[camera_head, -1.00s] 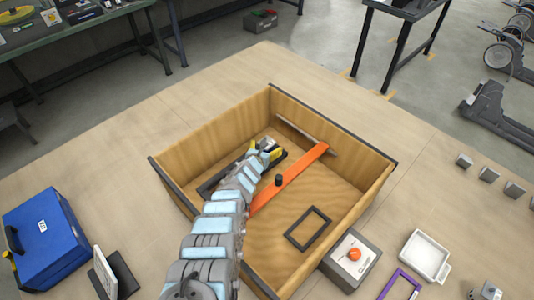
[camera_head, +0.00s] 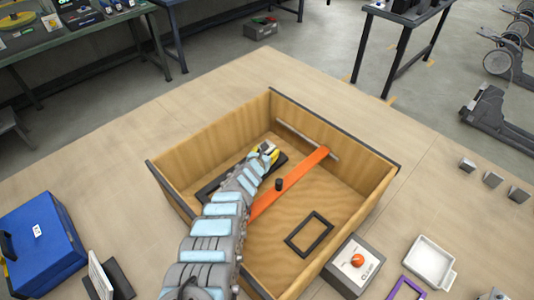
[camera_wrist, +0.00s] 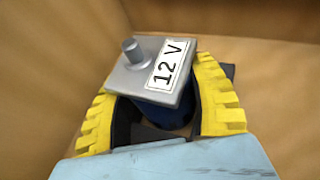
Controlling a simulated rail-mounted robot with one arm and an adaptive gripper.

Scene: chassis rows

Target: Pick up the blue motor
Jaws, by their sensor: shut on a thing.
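The blue motor (camera_wrist: 165,112) is in the wrist view, with a grey square top plate, a short shaft stub and a "12 V" label. Its blue body shows below the plate, between the yellow ribbed fingers of my gripper (camera_wrist: 162,110). The gripper is shut on it. In the head view my gripper (camera_head: 262,156) is inside the wooden box (camera_head: 195,155), near its far left part. There only a bit of the motor's grey top (camera_head: 268,148) shows at the fingers; the rest is hidden.
In the box are an orange bar (camera_head: 290,183) with a black knob, a black rectangular frame (camera_head: 309,234) and a dark tray (camera_head: 207,190) partly under my arm. Outside are a blue case (camera_head: 40,243), a button box (camera_head: 354,264) and a white tray (camera_head: 430,262).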

